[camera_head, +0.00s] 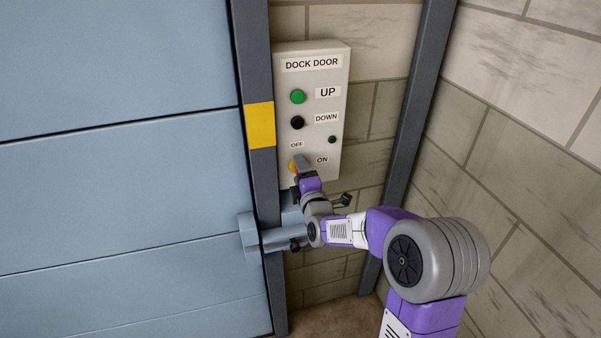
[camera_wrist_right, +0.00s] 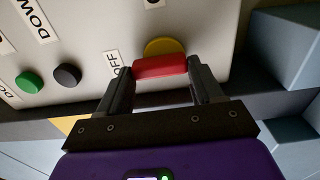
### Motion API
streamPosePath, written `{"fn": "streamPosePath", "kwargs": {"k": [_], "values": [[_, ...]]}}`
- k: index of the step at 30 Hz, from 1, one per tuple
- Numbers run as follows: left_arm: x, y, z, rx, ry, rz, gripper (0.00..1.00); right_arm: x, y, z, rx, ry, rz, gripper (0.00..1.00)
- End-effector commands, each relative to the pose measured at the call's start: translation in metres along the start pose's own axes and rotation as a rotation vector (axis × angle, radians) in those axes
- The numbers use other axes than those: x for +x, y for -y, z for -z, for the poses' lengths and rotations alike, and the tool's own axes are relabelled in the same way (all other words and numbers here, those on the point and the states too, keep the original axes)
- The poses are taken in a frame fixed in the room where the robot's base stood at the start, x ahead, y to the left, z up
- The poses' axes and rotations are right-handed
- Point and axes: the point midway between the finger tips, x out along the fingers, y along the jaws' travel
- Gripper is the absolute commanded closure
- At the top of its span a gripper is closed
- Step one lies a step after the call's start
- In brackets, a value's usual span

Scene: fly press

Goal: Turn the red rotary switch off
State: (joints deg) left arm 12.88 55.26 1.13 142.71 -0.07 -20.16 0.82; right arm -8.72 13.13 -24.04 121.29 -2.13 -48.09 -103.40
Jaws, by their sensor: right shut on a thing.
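The red rotary switch (camera_wrist_right: 160,67) sits on a round yellow base (camera_wrist_right: 163,46) low on the dock door control box (camera_head: 313,65). In the right wrist view its red handle lies across between my fingers, with the OFF label (camera_wrist_right: 114,64) near its left end. My right gripper (camera_wrist_right: 160,78) is shut on the handle, one finger at each end. In the head view the gripper largely covers the switch, and the yellow base (camera_head: 292,166) shows beside it. The OFF label (camera_head: 297,145) is above the switch and the ON label (camera_head: 322,159) is to its right. My left gripper is in neither view.
Above the switch are a green UP button (camera_head: 298,96), a black DOWN button (camera_head: 298,122) and a small dark green lamp (camera_head: 332,139). A grey post with a yellow band (camera_head: 260,125) and the blue door (camera_head: 120,170) stand left. A block wall (camera_head: 510,150) rises right.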

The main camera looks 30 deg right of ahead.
Motion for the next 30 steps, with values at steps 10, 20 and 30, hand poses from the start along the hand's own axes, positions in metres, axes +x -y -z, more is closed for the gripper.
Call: {"fn": "streamPosePath", "kwargs": {"k": [10, 20, 30], "values": [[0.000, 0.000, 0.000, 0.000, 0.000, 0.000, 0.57, 0.000, 0.001, 0.000, -0.006, 0.000, 0.001, 0.31], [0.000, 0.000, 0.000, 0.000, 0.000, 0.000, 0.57, 0.000, 0.000, 0.000, -0.003, 0.000, 0.000, 0.08], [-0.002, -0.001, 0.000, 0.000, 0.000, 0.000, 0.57, -0.026, -0.001, 0.000, -0.001, -0.001, 0.000, 0.08]]}}
